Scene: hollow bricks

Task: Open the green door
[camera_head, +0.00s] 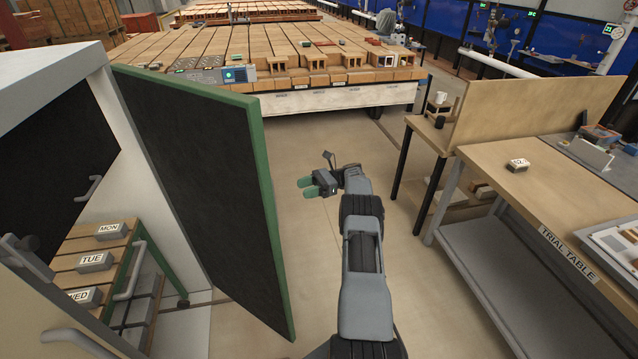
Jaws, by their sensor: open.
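The green door (205,180) is a dark panel with a green edge, on the left side of the head view. It is hinged on a white cabinet (65,85) and stands swung well out from it, so the inside of the cabinet shows. My gripper (306,187) is to the right of the door's free edge, apart from it, and points left toward it. Its green-tipped fingers are open with nothing between them. No handle shows on the side of the door facing me.
A table marked TRIAL TABLE (560,200) stands at right. A long bench of hollow bricks (290,55) crosses the back. The floor (290,235) between door and table is clear apart from my arm.

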